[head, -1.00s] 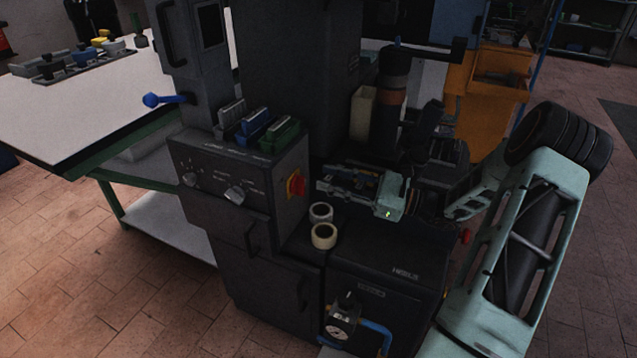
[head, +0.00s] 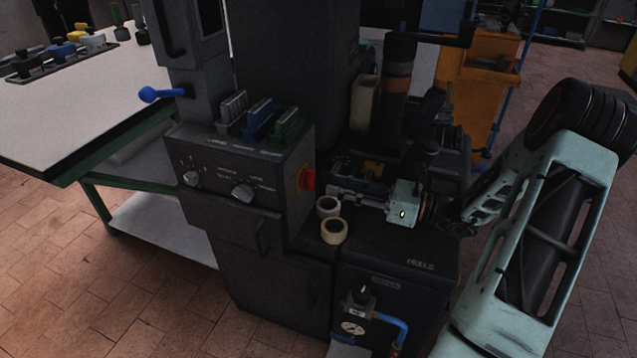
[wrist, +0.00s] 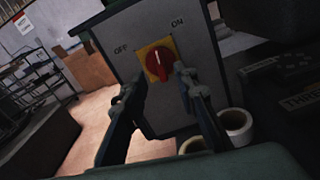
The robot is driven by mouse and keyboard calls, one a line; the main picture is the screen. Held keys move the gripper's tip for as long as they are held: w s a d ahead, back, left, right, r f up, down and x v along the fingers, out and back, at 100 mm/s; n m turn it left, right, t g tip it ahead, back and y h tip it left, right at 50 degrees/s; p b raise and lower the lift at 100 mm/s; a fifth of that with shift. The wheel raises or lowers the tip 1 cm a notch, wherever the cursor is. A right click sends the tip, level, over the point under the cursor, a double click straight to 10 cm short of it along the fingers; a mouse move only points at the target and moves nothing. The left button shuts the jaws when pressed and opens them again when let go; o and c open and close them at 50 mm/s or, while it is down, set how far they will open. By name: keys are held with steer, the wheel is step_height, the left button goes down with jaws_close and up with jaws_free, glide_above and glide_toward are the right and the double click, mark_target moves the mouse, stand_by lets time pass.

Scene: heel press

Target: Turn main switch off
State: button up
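The main switch is a red rotary knob on a yellow plate, on the side face of the grey control box; it shows in the head view (head: 307,179) and the wrist view (wrist: 157,62). In the wrist view, "OFF" is printed to its left and "ON" to its upper right, and the knob's white mark points roughly upward. My gripper (wrist: 158,84) is open, its two dark fingers apart and pointing at the knob. The fingertips look near the knob; whether they touch it I cannot tell. In the head view my gripper (head: 335,190) is right of the switch, its tips small and dark.
Two tape rolls (head: 334,230) stand on the machine top just below my gripper. The control box (head: 240,170) carries several coloured holders on top. A dark column and a pale bin (head: 364,103) stand behind my gripper. A white table (head: 80,110) is at left.

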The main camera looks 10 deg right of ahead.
mark_target(310, 180)
steer(key=b+x, duration=0.1)
steer(key=x, duration=0.5)
steer(key=shift+c, duration=0.4)
jaws_close()
